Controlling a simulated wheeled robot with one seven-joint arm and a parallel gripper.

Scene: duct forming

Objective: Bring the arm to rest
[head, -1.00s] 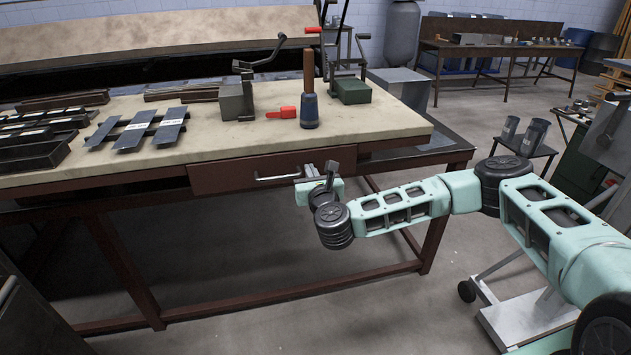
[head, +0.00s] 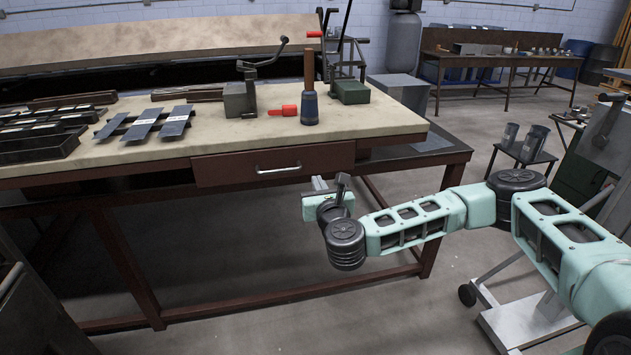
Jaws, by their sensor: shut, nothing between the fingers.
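My gripper (head: 320,184) is at the end of my mint-green arm, in front of the workbench (head: 386,119) and below its top, just right of the drawer handle. It looks shut and holds nothing. The arm reaches in from the right edge, and its wrist hangs in the open in front of the bench frame. The drawer (head: 225,171) is closed, with a pale handle (head: 278,170). Whether the gripper touches the drawer front cannot be told; a gap seems to show.
On the bench stand a mallet-like tool (head: 309,108), a red-handled tool (head: 283,111), a crank device (head: 240,100) and dark metal strips (head: 143,129). A stand with dark cups (head: 522,153) is behind my arm. A wheeled cart base (head: 530,310) is beneath it. Floor in front is clear.

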